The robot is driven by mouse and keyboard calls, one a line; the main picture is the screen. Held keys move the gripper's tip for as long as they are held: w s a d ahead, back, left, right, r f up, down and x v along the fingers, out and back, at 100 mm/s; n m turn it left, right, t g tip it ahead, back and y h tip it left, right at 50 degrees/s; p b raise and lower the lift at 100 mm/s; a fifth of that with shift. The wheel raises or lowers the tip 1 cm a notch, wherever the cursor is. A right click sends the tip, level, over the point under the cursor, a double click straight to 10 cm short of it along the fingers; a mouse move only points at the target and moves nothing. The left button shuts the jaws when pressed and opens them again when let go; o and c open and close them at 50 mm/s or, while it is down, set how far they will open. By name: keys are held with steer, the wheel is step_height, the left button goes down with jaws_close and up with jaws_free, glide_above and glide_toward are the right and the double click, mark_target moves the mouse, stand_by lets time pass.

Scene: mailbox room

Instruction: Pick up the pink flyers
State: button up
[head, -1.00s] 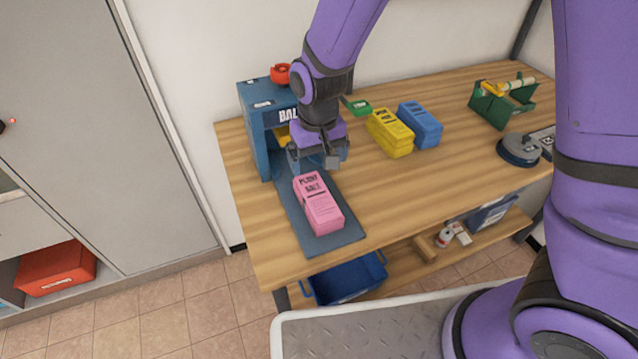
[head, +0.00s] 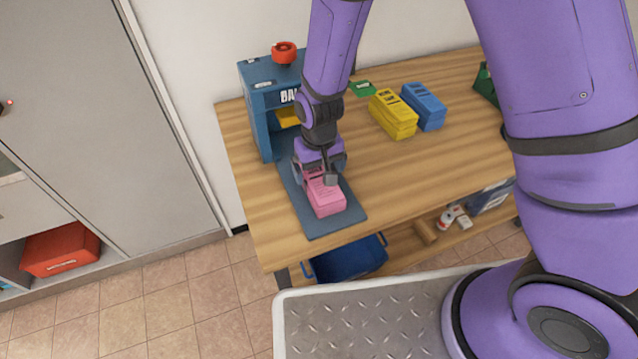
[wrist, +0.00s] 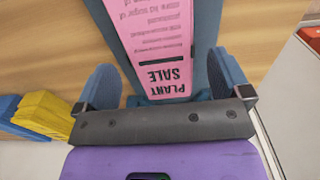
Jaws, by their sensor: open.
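The pink flyers (head: 326,197) are a stack on the blue-grey mat (head: 320,226) at the table's left front. My gripper (head: 321,172) is open, pointing down over the rear part of the stack and hiding some of it. In the wrist view the pink flyers (wrist: 160,45) show the printed words PLANT SALE, and they lie between the two blue fingers of my gripper (wrist: 165,88). I cannot tell whether the fingers touch the stack.
A blue machine (head: 260,115) with a red button (head: 284,52) stands behind the mat. Yellow flyers (head: 393,114) and blue flyers (head: 424,106) stand to the right, near a green stack (head: 363,89). A blue bin (head: 349,257) sits on the lower shelf. The table's middle is clear.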

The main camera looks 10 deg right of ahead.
steer(key=shift+f, duration=0.7)
steer(key=shift+c, duration=0.3)
steer(key=c, duration=1.3)
steer(key=shift+r, duration=0.15)
